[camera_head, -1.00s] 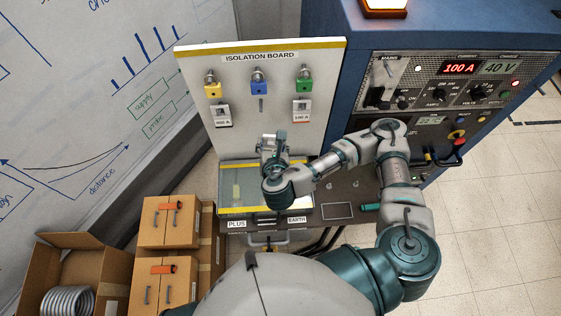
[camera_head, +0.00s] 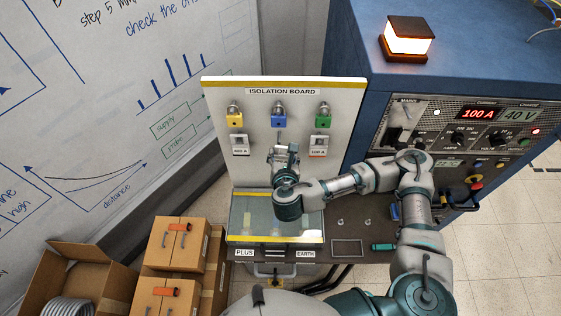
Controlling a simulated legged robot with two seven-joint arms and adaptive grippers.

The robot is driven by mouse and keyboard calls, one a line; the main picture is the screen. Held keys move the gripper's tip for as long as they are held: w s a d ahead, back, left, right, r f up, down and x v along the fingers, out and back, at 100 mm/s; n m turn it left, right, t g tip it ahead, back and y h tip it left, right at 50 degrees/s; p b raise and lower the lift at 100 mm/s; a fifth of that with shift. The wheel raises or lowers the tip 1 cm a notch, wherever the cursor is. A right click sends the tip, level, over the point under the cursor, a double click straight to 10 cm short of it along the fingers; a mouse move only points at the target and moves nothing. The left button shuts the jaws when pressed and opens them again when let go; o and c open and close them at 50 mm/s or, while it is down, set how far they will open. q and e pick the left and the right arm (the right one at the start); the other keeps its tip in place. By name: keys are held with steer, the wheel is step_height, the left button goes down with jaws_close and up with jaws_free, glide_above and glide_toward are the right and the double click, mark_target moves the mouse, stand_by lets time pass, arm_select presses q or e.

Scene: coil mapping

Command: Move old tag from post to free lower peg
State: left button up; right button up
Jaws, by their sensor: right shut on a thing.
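My right gripper (camera_head: 284,152) is shut in front of the isolation board (camera_head: 258,165), just below the blue padlock (camera_head: 279,121). The thing in its jaws, taken as the old tag, is hidden by the gripper and too small to make out. A short lower peg (camera_head: 280,136) shows under the blue padlock, close above the fingers; I cannot tell whether they touch. A 400 A tag (camera_head: 240,146) hangs under the yellow padlock (camera_head: 234,120), and a 100 A tag (camera_head: 318,146) hangs under the green padlock (camera_head: 323,121). My left gripper is out of view.
A clear-topped box with yellow edges (camera_head: 240,239) stands below the board, with PLUS and EARTH labels at its front. The blue power cabinet (camera_head: 460,70) with a lit lamp (camera_head: 408,37) stands at right. Cardboard boxes (camera_head: 175,245) stand at lower left.

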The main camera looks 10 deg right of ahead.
mark_target(279, 143)
steer(key=shift+w+d, duration=0.1)
steer(key=shift+w, duration=0.6)
steer(key=shift+w+a+b, duration=0.6)
steer(key=shift+w+a, duration=0.2)
steer(key=shift+w, duration=0.3)
steer(key=shift+c, duration=0.6)
steer(key=shift+w+d, duration=0.2)
steer(key=shift+w, duration=0.05)
steer(key=shift+w+d+f, duration=0.4)
steer(key=shift+w+d, duration=0.35)
steer(key=shift+w, duration=0.1)
steer(key=shift+s, duration=0.1)
steer(key=shift+s+a, duration=0.1)
steer(key=shift+a, duration=0.4)
steer(key=o, duration=1.3)
steer(key=shift+d, duration=0.1)
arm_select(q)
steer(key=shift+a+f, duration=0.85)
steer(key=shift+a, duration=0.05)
arm_select(e)
steer(key=shift+o, duration=0.2)
steer(key=shift+d, duration=0.15)
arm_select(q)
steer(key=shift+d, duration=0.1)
arm_select(e)
steer(key=shift+d, duration=0.1)
